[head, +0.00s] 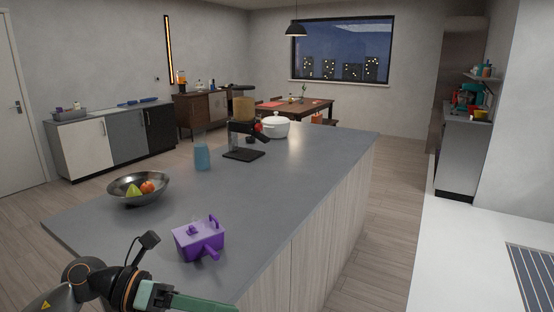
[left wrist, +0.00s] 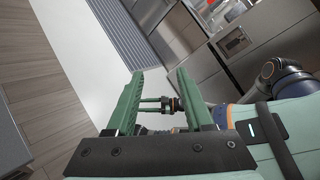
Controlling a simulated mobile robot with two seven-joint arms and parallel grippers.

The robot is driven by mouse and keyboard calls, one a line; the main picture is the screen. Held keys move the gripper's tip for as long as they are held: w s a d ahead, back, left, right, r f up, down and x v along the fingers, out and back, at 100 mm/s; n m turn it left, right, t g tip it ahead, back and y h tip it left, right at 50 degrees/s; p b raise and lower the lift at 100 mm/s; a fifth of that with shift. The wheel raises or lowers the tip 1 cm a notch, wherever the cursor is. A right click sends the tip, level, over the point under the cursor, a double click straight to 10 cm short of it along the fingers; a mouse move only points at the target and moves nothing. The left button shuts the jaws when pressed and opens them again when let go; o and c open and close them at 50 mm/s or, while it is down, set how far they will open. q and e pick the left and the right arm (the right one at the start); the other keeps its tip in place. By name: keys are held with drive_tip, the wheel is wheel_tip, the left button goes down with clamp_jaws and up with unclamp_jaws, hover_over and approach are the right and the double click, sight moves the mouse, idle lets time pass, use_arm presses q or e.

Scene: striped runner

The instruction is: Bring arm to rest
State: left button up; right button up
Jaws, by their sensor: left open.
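My left arm (head: 95,282) comes in at the lower left of the head view, low beside the near end of the grey island counter. My left gripper (left wrist: 160,75) fills the middle of the left wrist view. Its two green fingers are spread apart and no object is held between the tips. The fingers point towards a white surface and a striped dark runner (left wrist: 120,20).
The island counter (head: 300,165) holds a purple lidded box (head: 198,239) near my left arm, a metal fruit bowl (head: 125,188), a blue cup (head: 202,157), a coffee maker (head: 243,125) and a white pot (head: 275,126). A white worktop (head: 450,245) lies at right.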

use_arm(q)
drive_tip(key=w+a+f+n+t+y, duration=0.1)
drive_tip(key=f+n+t, duration=0.2)
drive_tip(key=n+t, duration=0.45)
drive_tip(key=w+a+f+n+t+y+p, duration=0.1)
drive_tip(key=f+n+t, duration=0.3)
drive_tip(key=n, duration=0.7)
drive_tip(key=w+f+n+t+y, duration=0.1)
drive_tip(key=f+n+t, duration=0.3)
drive_tip(key=n, duration=0.5)
drive_tip(key=s+a+f+n+g+y, duration=0.2)
drive_tip(key=s+f+n+y, duration=0.3)
drive_tip(key=f, duration=0.7)
drive_tip(key=s+a+f+n+g+y, duration=0.3)
drive_tip(key=s+f+n+g+y, duration=0.1)
drive_tip(key=s+f+n, duration=0.6)
wheel_tip(320, 180, down, 2)
drive_tip(key=s, duration=0.3)
drive_tip(key=shift+a+y+p, duration=0.3)
drive_tip(key=shift+a+y, duration=0.05)
drive_tip(key=shift+y, duration=0.05)
drive_tip(key=shift+w, duration=0.1)
